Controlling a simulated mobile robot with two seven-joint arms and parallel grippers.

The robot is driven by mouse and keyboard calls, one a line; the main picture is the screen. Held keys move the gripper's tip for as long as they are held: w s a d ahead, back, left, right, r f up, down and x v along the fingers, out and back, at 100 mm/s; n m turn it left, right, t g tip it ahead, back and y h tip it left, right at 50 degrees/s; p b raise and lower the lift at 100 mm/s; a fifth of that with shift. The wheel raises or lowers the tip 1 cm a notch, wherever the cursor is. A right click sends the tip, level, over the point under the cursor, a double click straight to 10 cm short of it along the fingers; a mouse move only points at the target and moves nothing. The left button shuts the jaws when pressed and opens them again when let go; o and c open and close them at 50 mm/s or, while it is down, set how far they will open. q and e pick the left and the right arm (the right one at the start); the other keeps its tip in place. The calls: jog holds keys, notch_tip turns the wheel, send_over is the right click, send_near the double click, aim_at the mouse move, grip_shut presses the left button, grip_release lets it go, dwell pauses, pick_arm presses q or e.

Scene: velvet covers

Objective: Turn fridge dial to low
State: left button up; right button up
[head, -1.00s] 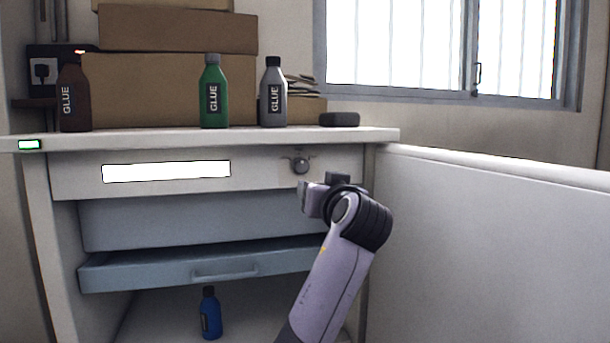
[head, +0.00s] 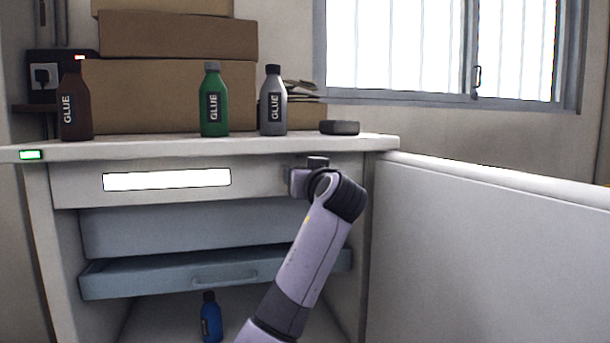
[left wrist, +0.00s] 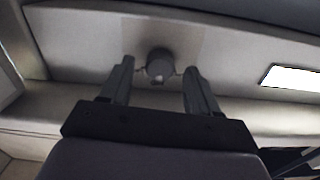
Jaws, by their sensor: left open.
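The fridge dial (left wrist: 160,65) is a small round grey knob on the light front panel (head: 260,180) of the fridge. In the left wrist view it sits between the tips of my left gripper (left wrist: 160,72), one finger on each side. The fingers are spread, with small gaps showing at the dial's sides. In the head view my left gripper (head: 295,182) is up against the panel's right part and hides the dial. The dial's setting marks cannot be read. My right gripper is not seen.
A white light strip (head: 167,179) is left of the dial. Brown (head: 76,105), green (head: 214,103) and grey (head: 273,104) glue bottles stand on top, before cardboard boxes (head: 150,90). A blue drawer (head: 215,275) and blue bottle (head: 210,318) are below. The open door (head: 490,250) is at right.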

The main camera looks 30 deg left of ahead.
pick_arm(q)
jog(key=c, duration=1)
jog(key=shift+c, duration=0.2)
jog(key=n+b, duration=0.5)
jog(key=n, duration=0.6)
jog(key=shift+f+n, duration=0.1)
jog(key=shift+n, duration=0.3)
jog(key=o, duration=1)
jog(key=shift+s, duration=0.1)
jog(key=shift+o, duration=0.2)
